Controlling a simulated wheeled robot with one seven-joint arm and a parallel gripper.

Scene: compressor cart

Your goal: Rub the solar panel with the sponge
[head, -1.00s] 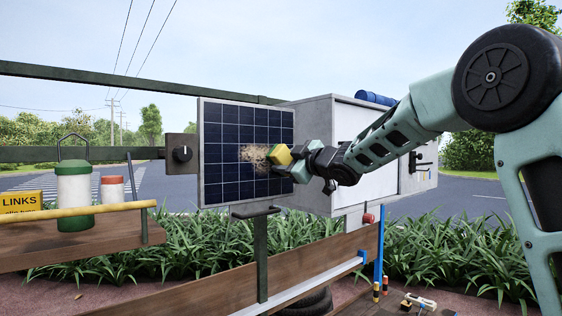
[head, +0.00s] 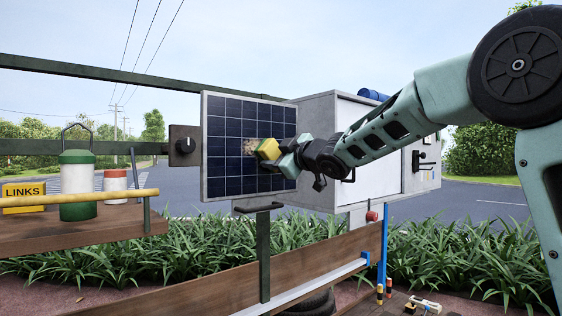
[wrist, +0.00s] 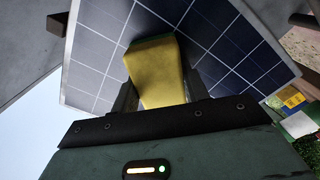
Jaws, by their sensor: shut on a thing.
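The solar panel (head: 228,150) stands upright, a dark blue grid in a pale frame. A brown dirt patch (head: 249,147) shows on it just left of the sponge, smaller than before. My gripper (head: 275,150) is at the panel's right half, shut on the yellow and green sponge (head: 267,149). In the wrist view the sponge (wrist: 157,72) sits between the fingers, its green end at the panel (wrist: 100,50). The sponge appears to touch the panel, and it hides part of the surface behind it.
A grey box (head: 318,115) stands right behind the panel. A knob box (head: 184,146) is at its left, and a handle (head: 258,207) is below it. A wooden shelf (head: 100,226) at left holds a green-white canister (head: 77,187), a red-white can (head: 115,185) and a yellow LINKS box (head: 24,196).

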